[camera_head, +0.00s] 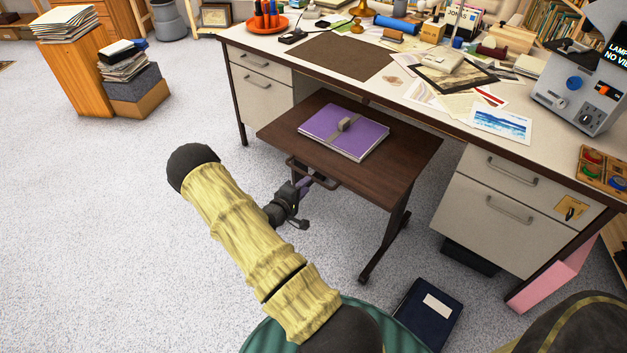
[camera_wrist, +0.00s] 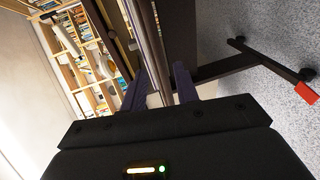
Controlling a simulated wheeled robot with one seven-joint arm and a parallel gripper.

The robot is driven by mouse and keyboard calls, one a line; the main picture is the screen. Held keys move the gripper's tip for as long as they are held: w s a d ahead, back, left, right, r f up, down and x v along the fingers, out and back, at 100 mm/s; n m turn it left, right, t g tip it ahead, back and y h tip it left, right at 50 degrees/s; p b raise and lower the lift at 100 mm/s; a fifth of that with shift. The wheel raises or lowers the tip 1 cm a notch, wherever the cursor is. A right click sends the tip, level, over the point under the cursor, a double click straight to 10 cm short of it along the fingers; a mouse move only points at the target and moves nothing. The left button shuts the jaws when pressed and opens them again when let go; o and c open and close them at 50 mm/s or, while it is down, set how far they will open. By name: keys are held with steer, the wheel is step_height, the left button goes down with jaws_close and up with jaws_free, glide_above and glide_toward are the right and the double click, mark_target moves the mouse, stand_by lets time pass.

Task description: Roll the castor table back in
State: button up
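The castor table (camera_head: 420,150) is a low dark-brown table standing partly under the desk, its near part sticking out from the knee space. A dark U-shaped handle (camera_head: 327,182) is on its near left edge. My gripper (camera_head: 306,184) is at this handle. In the wrist view, my gripper's two purple fingers (camera_wrist: 160,75) stand apart, with a long bar-like edge (camera_wrist: 149,40) running between them. I cannot tell whether they press on it. A purple folder (camera_head: 345,133) with a strap and grey buckle lies on the tabletop. A dark castor leg (camera_head: 385,243) shows at the near right.
The cream desk (camera_head: 262,75) has drawers on both sides of the knee space and a cluttered top. A dark blue book (camera_head: 427,315) and a black object (camera_head: 470,257) lie on the floor near the right drawers (camera_head: 500,205).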

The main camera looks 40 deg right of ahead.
mark_target(313, 177)
steer(key=x, duration=0.6)
steer(key=shift+d+b, duration=0.1)
steer(key=shift+b, duration=0.25)
jaws_close()
